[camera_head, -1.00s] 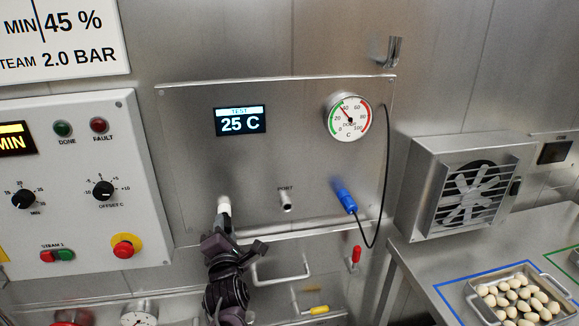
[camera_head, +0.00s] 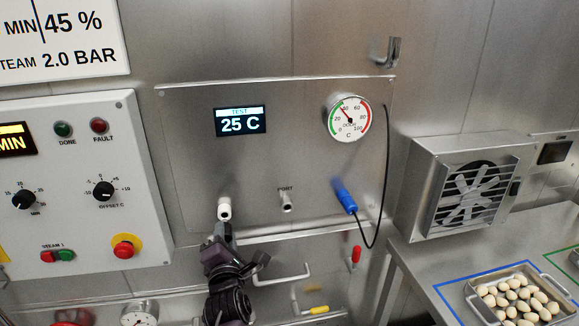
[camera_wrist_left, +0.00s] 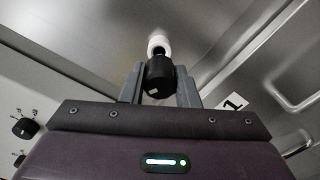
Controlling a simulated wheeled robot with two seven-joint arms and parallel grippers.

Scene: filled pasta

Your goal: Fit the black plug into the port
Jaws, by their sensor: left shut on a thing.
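My left gripper (camera_head: 222,236) is just below the white holder (camera_head: 225,208) on the steel panel. In the left wrist view, the gripper (camera_wrist_left: 160,85) is shut on the black plug (camera_wrist_left: 156,77), held between its fingers. The white holder (camera_wrist_left: 158,42) appears right beyond the plug there. The port (camera_head: 286,200), a small metal tube under the PORT label, is to the right of the holder. Nothing is in front of it. My right gripper is not in view.
A blue plug (camera_head: 344,196) with a black cable hangs right of the port, below a round dial (camera_head: 348,118). A display (camera_head: 241,120) reads 25 C. A metal handle (camera_head: 282,275) and red-handled valve (camera_head: 356,255) lie below the panel.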

